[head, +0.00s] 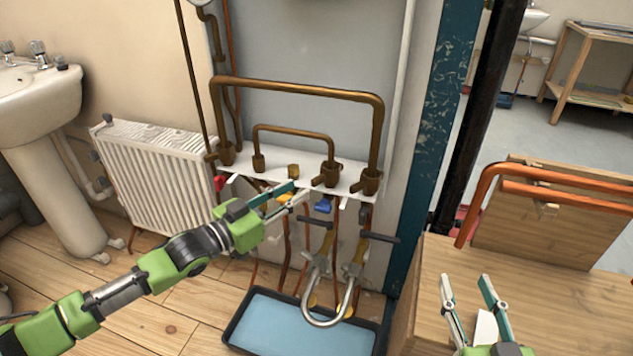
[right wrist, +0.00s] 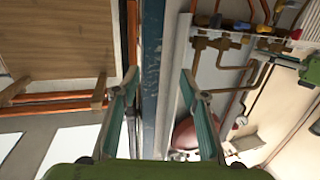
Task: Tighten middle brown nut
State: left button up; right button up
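The middle brown nut (head: 293,171) is a short brass fitting with no pipe on it, at the centre of the white manifold shelf (head: 312,182). Brown pipe fittings stand on both sides of it. My left gripper (head: 301,190) is just below and in front of the nut, its fingers a little apart and pointing right. It partly covers a yellow valve handle (head: 284,197); I cannot tell whether it touches it. My right gripper (head: 466,279) is open and empty over the wooden bench at the right. It also shows open in the right wrist view (right wrist: 160,75).
A blue valve handle (head: 323,206) and red handle (head: 219,183) sit under the shelf. A radiator (head: 160,170) stands left; a wooden bench (head: 440,262) with copper pipes stands right.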

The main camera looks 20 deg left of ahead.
aim_at(312, 182)
pick_arm(q)
jog(key=b+x, duration=0.1)
jog(key=x, duration=0.6)
jog(key=shift+w+d+f+b, duration=0.15)
jog(key=shift+w+b, duration=0.1)
jog(key=shift+b, duration=0.15)
jog(key=shift+w+d, duration=0.15)
jog(key=shift+w, duration=0.1)
pick_arm(e)
notch_tip(312, 182, up, 11)
jog(key=s+a+t+y, duration=0.1)
jog(key=t+y, duration=0.1)
jog(key=t, duration=0.3)
jog(key=shift+s+f, duration=0.2)
jog(key=shift+s, duration=0.1)
